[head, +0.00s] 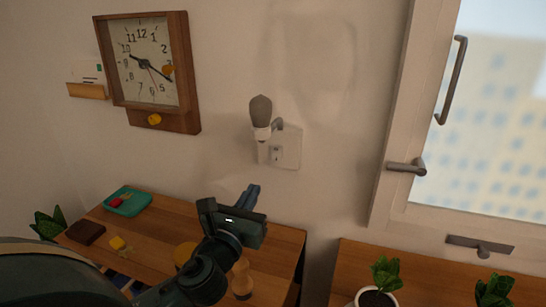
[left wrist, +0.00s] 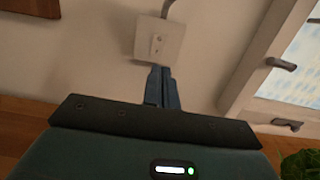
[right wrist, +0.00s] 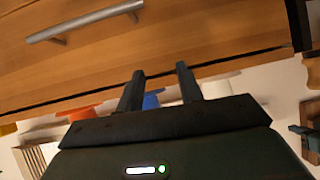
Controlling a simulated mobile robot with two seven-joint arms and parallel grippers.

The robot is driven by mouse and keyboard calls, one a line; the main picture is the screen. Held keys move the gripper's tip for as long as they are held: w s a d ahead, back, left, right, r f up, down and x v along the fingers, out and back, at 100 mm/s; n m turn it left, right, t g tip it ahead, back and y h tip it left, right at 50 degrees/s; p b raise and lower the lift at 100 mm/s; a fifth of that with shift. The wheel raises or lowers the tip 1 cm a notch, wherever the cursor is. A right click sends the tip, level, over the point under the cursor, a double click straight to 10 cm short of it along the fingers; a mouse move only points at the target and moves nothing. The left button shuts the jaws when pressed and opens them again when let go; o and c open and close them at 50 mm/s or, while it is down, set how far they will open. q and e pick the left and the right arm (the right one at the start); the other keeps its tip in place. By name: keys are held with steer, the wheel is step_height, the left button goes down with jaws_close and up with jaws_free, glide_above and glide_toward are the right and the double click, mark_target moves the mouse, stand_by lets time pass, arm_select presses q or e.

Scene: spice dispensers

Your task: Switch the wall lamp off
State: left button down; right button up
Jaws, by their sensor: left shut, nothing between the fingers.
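The wall lamp (head: 261,112) is mounted on the wall right of the clock; its bulb is grey and shows no glow. Its pale square plate (head: 291,147) has a small switch (head: 277,155) at the lower left. The plate also shows in the left wrist view (left wrist: 173,40), with the switch (left wrist: 156,46) on it. My left gripper (head: 251,190) is shut and empty, its fingertips pointing up toward the plate from below. In the left wrist view the tips (left wrist: 161,70) appear just under the plate's lower edge. My right gripper (right wrist: 160,78) is open, its fingers apart with nothing between them.
A wooden cabinet top below holds a teal tray (head: 127,201), a dark brown block (head: 86,232) and a small bottle (head: 242,280). A wooden clock (head: 188,70) hangs left. A window with handle (head: 407,167) and potted plants (head: 386,272) are right. A drawer handle (right wrist: 85,22) is near my right gripper.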

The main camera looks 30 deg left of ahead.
mark_target(277, 150)
arm_select(q)
steer(key=p+x, duration=0.2)
steer(key=x, duration=1.1)
steer(key=shift+a, duration=0.1)
steer(key=shift+w, duration=0.35)
arm_select(e)
steer(key=shift+s+d+h, duration=0.2)
steer(key=shift+d+h, duration=0.1)
steer(key=shift+d, duration=0.2)
